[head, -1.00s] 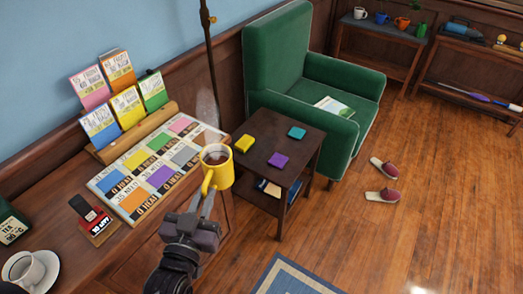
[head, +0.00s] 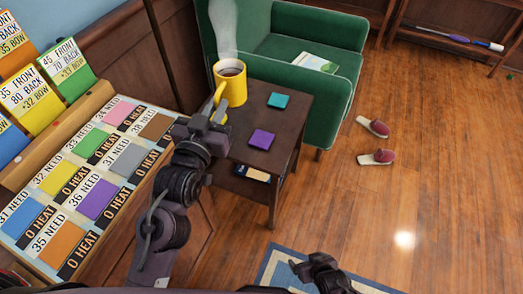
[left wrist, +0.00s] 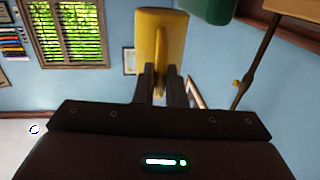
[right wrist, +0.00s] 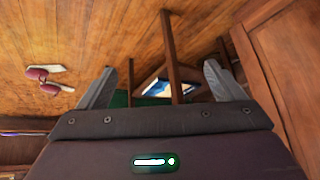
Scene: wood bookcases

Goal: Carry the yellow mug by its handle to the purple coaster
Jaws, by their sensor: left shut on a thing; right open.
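The yellow mug (head: 234,90) is upright, with dark steaming drink inside, and appears over the back left of the small dark side table (head: 226,178). My left gripper (head: 217,112) is shut on its handle; the left wrist view shows the fingers (left wrist: 160,86) pinching the handle below the mug (left wrist: 174,30). The purple coaster (head: 262,139) lies flat and bare on the table, right of the left gripper and nearer than the mug. The mug and gripper mostly hide the yellow coaster. My right gripper (head: 318,266) is open and empty, low over the floor; its fingers (right wrist: 160,82) stand apart.
A teal coaster (head: 279,100) lies behind the purple one. The green armchair (head: 336,96) stands against the table's far side. A desk with a chart board (head: 92,180) and cards is at left. Slippers (head: 377,157) and a blue rug (head: 275,268) are on the floor.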

